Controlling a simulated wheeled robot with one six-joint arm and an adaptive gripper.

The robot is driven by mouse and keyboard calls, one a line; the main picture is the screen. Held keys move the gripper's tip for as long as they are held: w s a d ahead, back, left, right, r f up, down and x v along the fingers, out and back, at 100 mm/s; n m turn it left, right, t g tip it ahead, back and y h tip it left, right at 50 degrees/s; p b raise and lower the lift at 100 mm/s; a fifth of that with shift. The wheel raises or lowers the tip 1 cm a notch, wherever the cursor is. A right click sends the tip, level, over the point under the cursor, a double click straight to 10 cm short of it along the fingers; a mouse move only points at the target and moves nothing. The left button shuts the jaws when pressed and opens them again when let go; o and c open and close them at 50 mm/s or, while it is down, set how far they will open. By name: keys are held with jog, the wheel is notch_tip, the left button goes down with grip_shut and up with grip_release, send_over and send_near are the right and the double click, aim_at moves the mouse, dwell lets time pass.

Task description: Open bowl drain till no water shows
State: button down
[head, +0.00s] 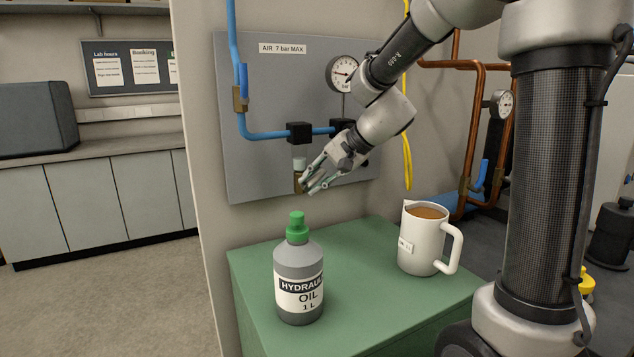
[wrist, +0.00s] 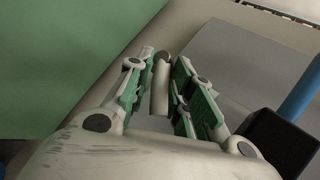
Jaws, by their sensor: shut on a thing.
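The filter bowl (head: 298,178) hangs low on the grey air panel, small and partly covered by my gripper. It looks amber-brown with a pale top; whether water shows inside is too small to tell. My gripper (head: 313,181) reaches in from the upper right, its fingers at the bowl's lower part. In the wrist view my gripper (wrist: 160,85) has its green-padded fingers on both sides of a pale short cylinder, the bowl drain (wrist: 161,84), and is shut on it. The drain is hidden behind the fingers in the head view.
A green cabinet top (head: 350,270) lies below, holding a hydraulic oil bottle (head: 299,275) and a white jug (head: 419,245) of brown liquid. A pressure gauge (head: 343,73) and blue air pipe (head: 270,134) are on the panel. A yellow hose (head: 407,165) hangs to the right.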

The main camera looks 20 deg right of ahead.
jog(key=shift+a+r+n+h, duration=0.2)
jog(key=shift+r+n+h, duration=0.1)
jog(key=shift+h, duration=0.5)
jog(key=c, duration=1.4)
grip_release()
jog(key=shift+f, duration=0.1)
jog(key=shift+v, duration=4)
jog(key=shift+a, duration=0.1)
